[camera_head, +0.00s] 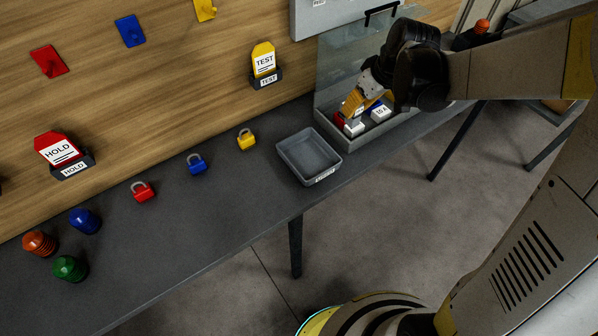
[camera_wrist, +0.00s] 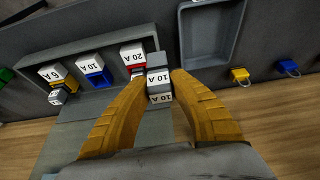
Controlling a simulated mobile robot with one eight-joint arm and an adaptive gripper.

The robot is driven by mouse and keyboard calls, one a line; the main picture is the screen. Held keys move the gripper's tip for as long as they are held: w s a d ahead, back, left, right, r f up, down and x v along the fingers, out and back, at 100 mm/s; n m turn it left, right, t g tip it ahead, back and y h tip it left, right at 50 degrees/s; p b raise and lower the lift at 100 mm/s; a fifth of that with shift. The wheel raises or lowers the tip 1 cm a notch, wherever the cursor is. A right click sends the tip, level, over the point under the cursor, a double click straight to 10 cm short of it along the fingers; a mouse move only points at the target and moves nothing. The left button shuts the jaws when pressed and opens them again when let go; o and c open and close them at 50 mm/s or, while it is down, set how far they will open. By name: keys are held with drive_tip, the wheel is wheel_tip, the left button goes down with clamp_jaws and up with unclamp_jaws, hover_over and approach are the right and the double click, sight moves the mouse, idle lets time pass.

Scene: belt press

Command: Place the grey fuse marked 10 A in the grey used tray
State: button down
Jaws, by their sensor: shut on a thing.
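In the wrist view my gripper (camera_wrist: 158,84) has its yellow fingers shut on a grey fuse (camera_wrist: 155,60) with white 10 A labels. The fuse is beside the red 20 A fuse (camera_wrist: 132,55); I cannot tell if it is clear of the fuse box. In the head view my gripper (camera_head: 353,105) is over the fuse box, and the fingers partly hide the held fuse. The grey used tray (camera_head: 291,164) stands empty on the bench, left of the fuse box. It also shows in the wrist view (camera_wrist: 239,12).
The fuse box (camera_head: 334,153) has a raised clear panel (camera_head: 340,75) behind it. It holds a blue 10 A fuse (camera_wrist: 90,68), a yellow 6 A fuse (camera_wrist: 52,75) and others. A yellow padlock (camera_head: 246,140) and a blue padlock (camera_head: 197,165) lie left of the tray.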

drive_tip(key=s+a+f+b, duration=0.1)
drive_tip(key=a+f, duration=0.1)
drive_tip(key=a, duration=0.1)
drive_tip(key=s+a+f+b, duration=0.1)
drive_tip(key=a+f, duration=0.2)
drive_tip(key=a, duration=0.1)
drive_tip(key=s+a+f+b, duration=0.1)
drive_tip(key=a+f+b, duration=0.1)
drive_tip(key=a, duration=0.2)
drive_tip(key=shift+s+a+f, duration=0.2)
drive_tip(key=shift+a, duration=0.05)
drive_tip(key=shift+f+b, duration=0.85)
drive_tip(key=shift+f, duration=1)
drive_tip(key=shift+f, duration=0.1)
drive_tip(key=shift+f, duration=0.15)
drive_tip(key=c, duration=1.3)
unclamp_jaws()
drive_tip(key=shift+o, duration=0.2)
